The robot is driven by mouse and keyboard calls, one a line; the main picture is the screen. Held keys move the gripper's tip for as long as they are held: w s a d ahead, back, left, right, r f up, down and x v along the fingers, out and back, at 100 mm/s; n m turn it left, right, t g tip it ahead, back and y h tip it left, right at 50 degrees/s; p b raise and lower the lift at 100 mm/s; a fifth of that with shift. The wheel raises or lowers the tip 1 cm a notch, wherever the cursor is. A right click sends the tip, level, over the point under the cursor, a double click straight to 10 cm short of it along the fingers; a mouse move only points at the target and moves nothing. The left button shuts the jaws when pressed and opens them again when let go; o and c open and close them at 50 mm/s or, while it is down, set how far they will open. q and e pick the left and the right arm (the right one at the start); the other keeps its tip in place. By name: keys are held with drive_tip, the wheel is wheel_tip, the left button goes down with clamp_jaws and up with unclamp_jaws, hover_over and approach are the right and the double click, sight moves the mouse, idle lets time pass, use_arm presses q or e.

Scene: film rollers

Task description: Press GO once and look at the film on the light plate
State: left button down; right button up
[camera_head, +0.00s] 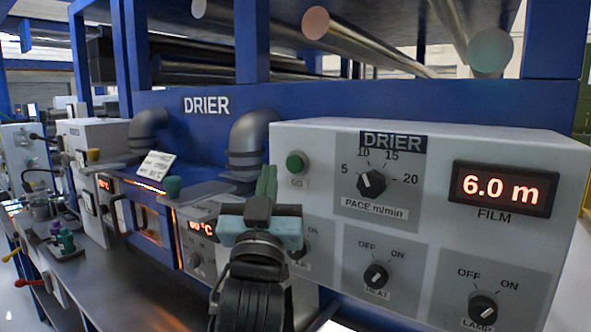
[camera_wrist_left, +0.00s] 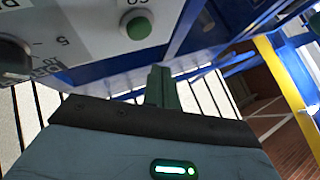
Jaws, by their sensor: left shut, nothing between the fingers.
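The green GO button (camera_head: 296,163) is at the upper left of the grey DRIER panel (camera_head: 430,225). It also shows in the left wrist view (camera_wrist_left: 138,27), beyond my fingertips. My left gripper (camera_head: 268,180) is shut and empty, with its green fingers pointing up, below and to the left of GO in the head view. A gap shows between fingers and button in the left wrist view. The FILM display (camera_head: 503,189) reads 6.0 m. The film and the light plate cannot be made out. My right gripper is not in view.
The panel also holds the PACE knob (camera_head: 371,183), the HEAT knob (camera_head: 376,276) and the LAMP knob (camera_head: 483,308). Grey pipes (camera_head: 250,140) stand behind my left gripper. A dark worktop (camera_head: 110,290) with small items runs along the left.

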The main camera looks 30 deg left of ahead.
sight(289, 159)
use_arm(q)
drive_tip(key=shift+w+d, duration=0.15)
drive_tip(key=shift+w, duration=1.45)
drive_tip(key=shift+w, duration=0.1)
idle(0.8)
drive_tip(key=shift+w, duration=0.1)
drive_tip(key=shift+w, duration=0.25)
drive_tip(key=shift+w, duration=0.45)
idle(0.8)
drive_tip(key=shift+s, duration=0.9)
